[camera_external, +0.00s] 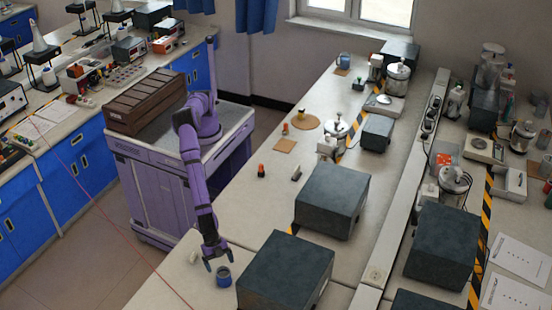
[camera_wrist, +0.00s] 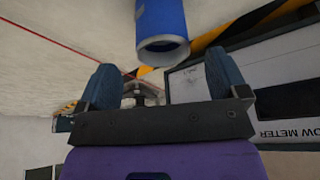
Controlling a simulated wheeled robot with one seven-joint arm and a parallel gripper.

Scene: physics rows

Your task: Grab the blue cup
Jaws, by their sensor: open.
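The blue cup (camera_external: 223,279) stands on the near end of the long pale bench, with its open top up. My gripper (camera_external: 217,258) hangs just above it, slightly to its left, with the fingers spread. In the wrist view, the blue cup (camera_wrist: 161,22) is at the top centre, with its pale rim and open mouth facing my gripper (camera_wrist: 160,65). The cup lies past the fingertips and roughly midway between the two fingers. My gripper is open and holds nothing. Whether a finger touches the cup cannot be told.
A large dark box (camera_external: 286,273) stands close to the cup's right. Another dark box (camera_external: 331,199) is behind it. A second blue cup (camera_external: 343,61) stands at the bench's far end. A small pale object (camera_external: 194,256) lies left of my gripper. Bench space left of the cup is mostly clear.

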